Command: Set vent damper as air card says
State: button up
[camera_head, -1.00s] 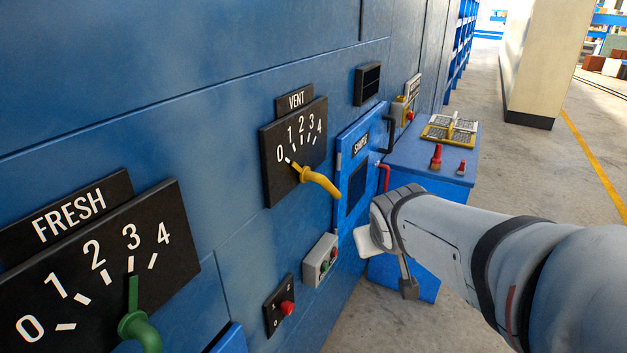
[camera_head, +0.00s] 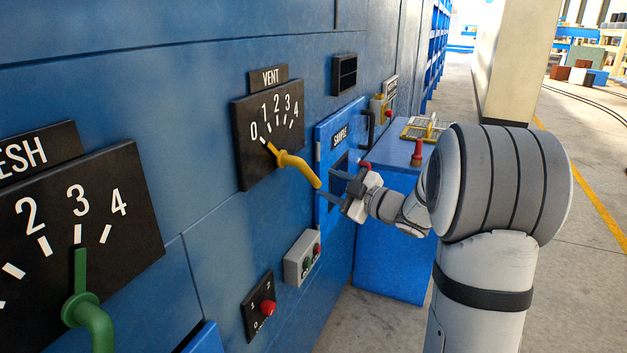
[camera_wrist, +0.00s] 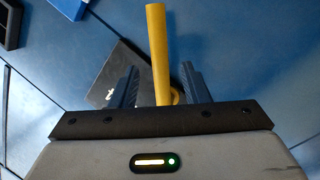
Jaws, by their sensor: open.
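The vent damper's yellow handle (camera_head: 298,167) sticks out from the black VENT dial (camera_head: 252,160), marked 0 to 4. Its pointer end is at about 0. My gripper (camera_head: 335,186) is open, with its fingers close to the handle's free end in the head view. In the wrist view, the yellow handle (camera_wrist: 158,50) stands between the two fingers of my gripper (camera_wrist: 155,85), with gaps on both sides. The green FRESH handle (camera_head: 82,300) points at about 3 on its own dial (camera_head: 130,237). I cannot make out an air card to read.
The blue SAMPLE door (camera_head: 328,134) is just right of the VENT dial. A grey button box (camera_head: 294,262) and a red knob (camera_head: 268,308) stick out below. A blue cabinet (camera_head: 385,255) stands behind my gripper. Open floor lies to the right.

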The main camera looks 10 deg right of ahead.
aim_at(314, 177)
jog(key=x, duration=0.7)
jog(key=shift+p, duration=0.35)
jog(key=shift+c, duration=0.4)
grip_shut()
